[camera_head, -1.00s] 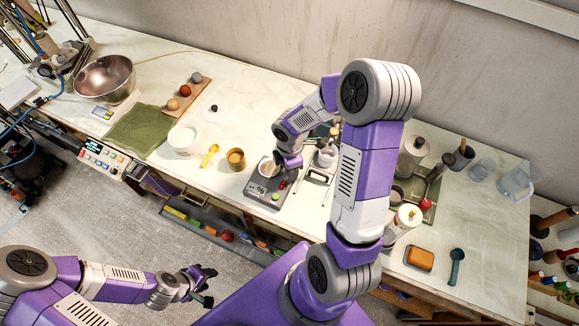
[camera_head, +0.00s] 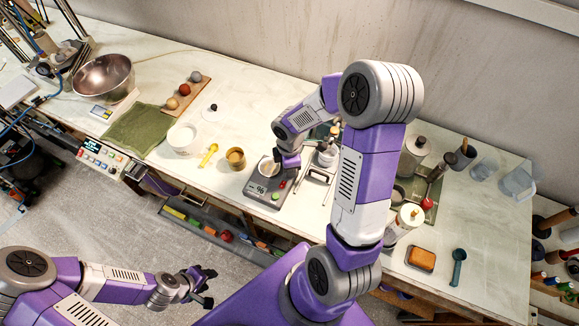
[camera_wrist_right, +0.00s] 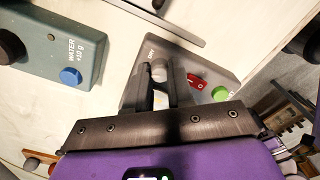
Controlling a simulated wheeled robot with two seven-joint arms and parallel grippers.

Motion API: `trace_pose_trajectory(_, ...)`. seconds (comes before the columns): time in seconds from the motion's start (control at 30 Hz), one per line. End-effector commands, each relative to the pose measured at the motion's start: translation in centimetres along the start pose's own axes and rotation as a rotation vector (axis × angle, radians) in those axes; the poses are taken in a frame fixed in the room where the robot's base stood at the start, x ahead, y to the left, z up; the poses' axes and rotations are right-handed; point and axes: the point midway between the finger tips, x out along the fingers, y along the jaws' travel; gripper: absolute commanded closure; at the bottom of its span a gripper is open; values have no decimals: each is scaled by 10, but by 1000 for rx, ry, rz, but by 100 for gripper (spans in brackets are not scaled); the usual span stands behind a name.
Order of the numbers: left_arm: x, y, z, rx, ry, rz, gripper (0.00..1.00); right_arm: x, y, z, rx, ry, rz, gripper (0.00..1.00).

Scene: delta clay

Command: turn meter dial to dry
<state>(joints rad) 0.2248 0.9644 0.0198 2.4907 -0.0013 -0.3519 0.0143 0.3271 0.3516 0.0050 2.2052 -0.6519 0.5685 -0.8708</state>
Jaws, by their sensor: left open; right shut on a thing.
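My right gripper (camera_head: 284,167) is at the meter's far right side. In the wrist view its black fingers (camera_wrist_right: 161,82) are shut on the dial, which they partly cover, so its pointer cannot be read. My left gripper (camera_head: 207,287) is open and empty, away from the worktop at lower left.
A grey-blue box marked WATER (camera_wrist_right: 55,47) with a blue knob is left of the meter in the wrist view. Jars and a tray crowd the right.

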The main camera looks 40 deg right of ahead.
Motion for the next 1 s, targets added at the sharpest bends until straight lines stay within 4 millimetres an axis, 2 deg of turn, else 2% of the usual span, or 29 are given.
trace_pose_trajectory(0.5,28,-10,-1,0,0,0,57,2,1,0,479,1,3,100)
trace_pose_trajectory(1.0,44,-17,-2,0,0,0,57,0,0,0,901,1,1,100)
